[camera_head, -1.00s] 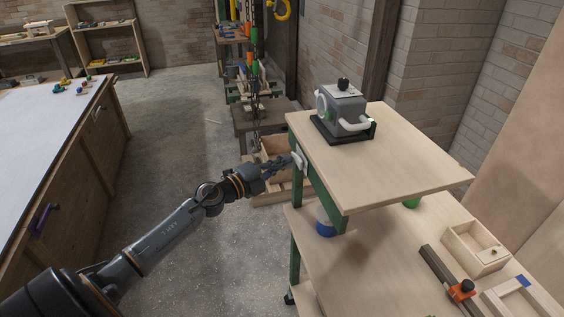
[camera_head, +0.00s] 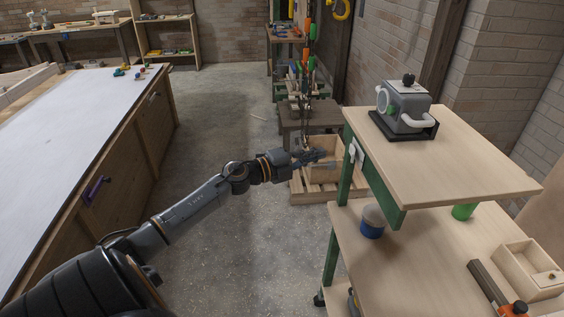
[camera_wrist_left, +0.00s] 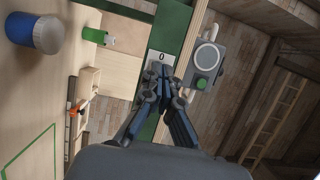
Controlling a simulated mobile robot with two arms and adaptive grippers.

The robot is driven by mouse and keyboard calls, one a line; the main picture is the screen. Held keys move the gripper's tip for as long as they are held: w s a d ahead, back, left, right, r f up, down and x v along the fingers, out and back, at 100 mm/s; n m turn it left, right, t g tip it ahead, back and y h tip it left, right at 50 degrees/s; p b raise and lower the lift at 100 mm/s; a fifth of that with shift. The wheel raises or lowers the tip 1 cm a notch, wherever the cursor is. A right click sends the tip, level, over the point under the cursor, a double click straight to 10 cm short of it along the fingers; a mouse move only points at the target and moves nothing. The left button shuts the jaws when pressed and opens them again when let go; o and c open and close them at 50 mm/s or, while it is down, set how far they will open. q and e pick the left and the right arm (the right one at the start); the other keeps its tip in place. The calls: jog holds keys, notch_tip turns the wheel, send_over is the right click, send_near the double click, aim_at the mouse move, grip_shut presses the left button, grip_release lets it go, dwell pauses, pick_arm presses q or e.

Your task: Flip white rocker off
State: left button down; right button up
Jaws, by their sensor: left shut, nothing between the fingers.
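The white rocker (camera_head: 356,152) is a small white switch on the green side of the workbench, just under the upper top's left corner. In the left wrist view the white switch plate (camera_wrist_left: 160,66) shows a dark "0" mark, and my fingers cover its lower part. Which way the rocker is tilted is too small to tell. My left gripper (camera_head: 328,160) is shut and empty, just left of the rocker, with a small gap between them in the head view. It also shows in the left wrist view (camera_wrist_left: 161,88), pointing at the plate. My right gripper is out of view.
A grey machine (camera_head: 405,105) with white handles stands on the upper top (camera_head: 470,165). A wooden crate (camera_head: 322,180) lies behind my gripper. The floor to the left is clear.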

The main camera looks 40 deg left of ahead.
pick_arm(q)
jog(key=s+a+b, duration=0.2)
jog(key=s+a, duration=0.3)
jog(key=shift+s+f+b, duration=0.15)
jog(key=shift+s+b, duration=0.1)
jog(key=shift+b, duration=0.15)
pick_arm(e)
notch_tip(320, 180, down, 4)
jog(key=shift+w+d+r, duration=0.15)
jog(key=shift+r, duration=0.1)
